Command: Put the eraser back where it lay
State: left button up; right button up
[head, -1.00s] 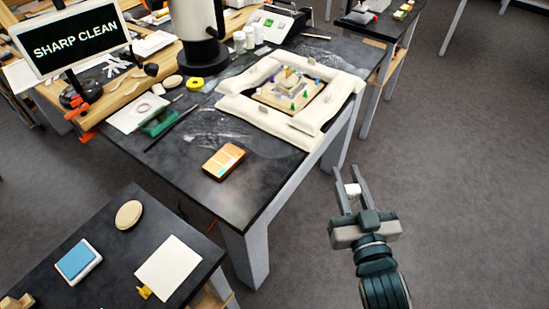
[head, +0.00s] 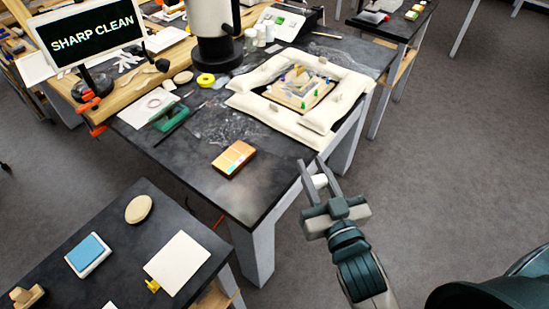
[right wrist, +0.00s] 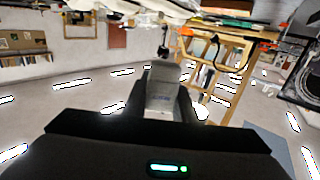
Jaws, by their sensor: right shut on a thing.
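The eraser (head: 320,181) is a small white block held between the fingers of my right gripper (head: 311,161). The gripper is shut on it, just off the right front edge of the dark worktable (head: 200,185). In the right wrist view the eraser (right wrist: 162,92) shows as a pale block with faint blue marking between the dark fingers. No surface touches it from below that I can see. My left gripper is not in view.
An orange-and-wood block (head: 233,158) lies near the front. A lower table (head: 120,255) holds a blue pad (head: 88,252) and a white sheet (head: 178,262). Bare tabletop surrounds the block.

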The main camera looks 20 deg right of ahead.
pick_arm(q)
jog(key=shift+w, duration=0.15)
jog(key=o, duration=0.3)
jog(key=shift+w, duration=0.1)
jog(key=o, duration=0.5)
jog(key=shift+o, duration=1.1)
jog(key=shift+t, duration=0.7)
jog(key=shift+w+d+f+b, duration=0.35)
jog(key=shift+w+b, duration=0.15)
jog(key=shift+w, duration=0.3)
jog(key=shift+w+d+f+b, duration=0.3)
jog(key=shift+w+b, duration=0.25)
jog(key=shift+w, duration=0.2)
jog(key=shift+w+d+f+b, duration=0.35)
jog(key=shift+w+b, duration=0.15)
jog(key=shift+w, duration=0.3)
pick_arm(e)
jog(key=w+a+n+g+y, duration=0.3)
jog(key=w+a+n+y, duration=0.4)
jog(key=w+a+y, duration=0.3)
jog(key=shift+w+a+f+n+g+y, duration=0.25)
jog(key=shift+w+f+g+y, duration=0.2)
jog(key=shift+w, duration=0.4)
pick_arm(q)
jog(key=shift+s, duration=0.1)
pick_arm(e)
jog(key=shift+r, duration=0.1)
